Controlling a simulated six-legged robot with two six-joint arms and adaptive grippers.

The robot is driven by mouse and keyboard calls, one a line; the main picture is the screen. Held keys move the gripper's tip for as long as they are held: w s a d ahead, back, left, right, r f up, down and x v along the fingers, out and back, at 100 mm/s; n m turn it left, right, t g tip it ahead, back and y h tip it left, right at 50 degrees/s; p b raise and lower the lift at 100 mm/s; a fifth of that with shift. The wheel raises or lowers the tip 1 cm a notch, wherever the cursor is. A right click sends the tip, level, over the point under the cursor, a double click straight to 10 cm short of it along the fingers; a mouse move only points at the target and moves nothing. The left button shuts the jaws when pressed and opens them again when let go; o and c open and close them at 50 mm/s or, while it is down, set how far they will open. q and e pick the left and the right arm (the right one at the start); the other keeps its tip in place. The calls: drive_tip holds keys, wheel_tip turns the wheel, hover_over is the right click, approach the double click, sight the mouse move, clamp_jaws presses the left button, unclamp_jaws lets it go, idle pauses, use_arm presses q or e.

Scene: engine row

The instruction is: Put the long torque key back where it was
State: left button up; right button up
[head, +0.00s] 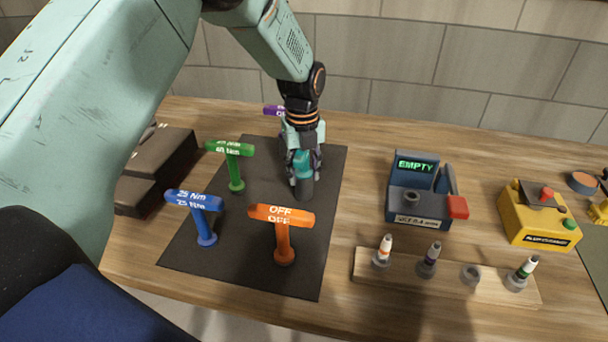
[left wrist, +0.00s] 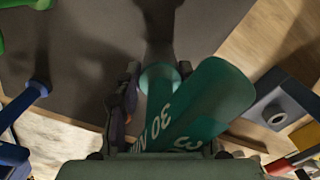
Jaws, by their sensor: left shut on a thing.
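A teal key marked 30 (left wrist: 205,105) is in my left gripper; in the head view part of the teal key (head: 303,166) shows between the fingers, and the rest is hidden. My left gripper (head: 303,160) is shut on it over the right part of the dark mat (head: 190,254). I cannot tell whether the key touches the mat. On the mat stand a green key (head: 235,170), a blue key (head: 204,220) and an orange key marked OFF (head: 283,235). A purple key (head: 273,110) is mostly hidden behind my gripper. My right gripper is not in view.
Right of the mat is a blue tester (head: 421,202) reading EMPTY. In front of it a wooden rack (head: 400,277) holds several small tubes and one empty ring (head: 471,272). A yellow box (head: 538,222) stands farther right, a dark case (head: 160,157) at the left.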

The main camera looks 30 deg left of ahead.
use_arm(q)
drive_tip(key=shift+s+a+f, duration=0.15)
drive_tip(key=shift+s+f, duration=0.1)
drive_tip(key=shift+f, duration=0.25)
drive_tip(key=shift+w+a+f, duration=0.2)
drive_tip(key=shift+w, duration=0.05)
drive_tip(key=o, duration=0.8)
drive_tip(key=shift+w+f, duration=0.1)
drive_tip(key=shift+f, duration=0.05)
drive_tip(key=shift+o, duration=1)
drive_tip(key=shift+d, duration=0.15)
drive_tip(key=shift+o, duration=1.4)
drive_tip(key=shift+s+d+r, duration=0.15)
drive_tip(key=shift+s+r, duration=0.05)
drive_tip(key=shift+s, duration=0.15)
drive_tip(key=shift+a, duration=0.25)
drive_tip(key=shift+w+r, duration=0.25)
drive_tip(key=shift+w, duration=0.15)
wheel_tip(320, 180, up, 11)
drive_tip(key=shift+s+d+r, duration=0.1)
drive_tip(key=shift+s+r, duration=0.2)
drive_tip(key=shift+s, duration=0.1)
drive_tip(key=shift+w, duration=0.2)
